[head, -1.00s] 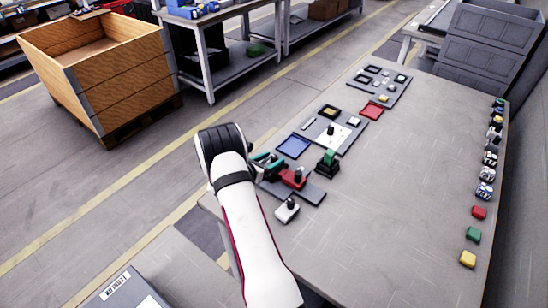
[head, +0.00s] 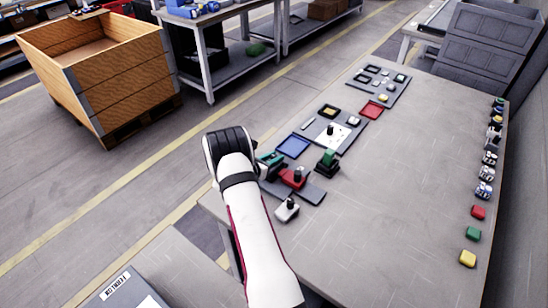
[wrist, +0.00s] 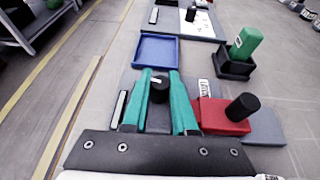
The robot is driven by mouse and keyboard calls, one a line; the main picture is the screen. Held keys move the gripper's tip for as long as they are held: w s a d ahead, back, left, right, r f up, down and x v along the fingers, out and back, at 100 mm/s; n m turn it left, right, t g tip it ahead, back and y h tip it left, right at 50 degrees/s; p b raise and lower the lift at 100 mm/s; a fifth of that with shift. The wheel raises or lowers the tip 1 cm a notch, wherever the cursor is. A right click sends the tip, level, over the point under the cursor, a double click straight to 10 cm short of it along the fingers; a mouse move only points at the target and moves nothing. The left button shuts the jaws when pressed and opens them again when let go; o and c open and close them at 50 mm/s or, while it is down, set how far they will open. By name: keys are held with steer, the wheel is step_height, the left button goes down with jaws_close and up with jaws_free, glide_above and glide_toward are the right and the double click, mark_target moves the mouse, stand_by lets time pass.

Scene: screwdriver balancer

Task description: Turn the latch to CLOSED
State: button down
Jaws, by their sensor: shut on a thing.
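My gripper (head: 270,160) is over the near left part of the table. In the wrist view its two teal fingers (wrist: 160,75) stand on either side of a black round knob (wrist: 158,90) with a small white mark on its top, and are shut on it. This knob appears to be the latch handle. It stands on a grey base plate, partly hidden by the fingers. I cannot read a CLOSED mark. To the right is a red block (wrist: 224,115) with another black knob (wrist: 242,106), and a small white label (wrist: 205,88) beside it.
A blue tray (wrist: 157,48) lies just beyond the fingers. A green block in a black holder (wrist: 238,58) stands at the right. A grey block with a black knob (head: 287,210) sits nearer on the table (head: 400,180). The table's middle is clear.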

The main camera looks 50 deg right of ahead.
steer(key=m+g, duration=0.3)
steer(key=shift+w+g, duration=0.1)
steer(key=shift+g, duration=0.2)
steer(key=shift+m+g+y, duration=0.8)
steer(key=shift+m+g, duration=0.7)
steer(key=c, duration=0.7)
jaws_free()
steer(key=v, duration=1.6)
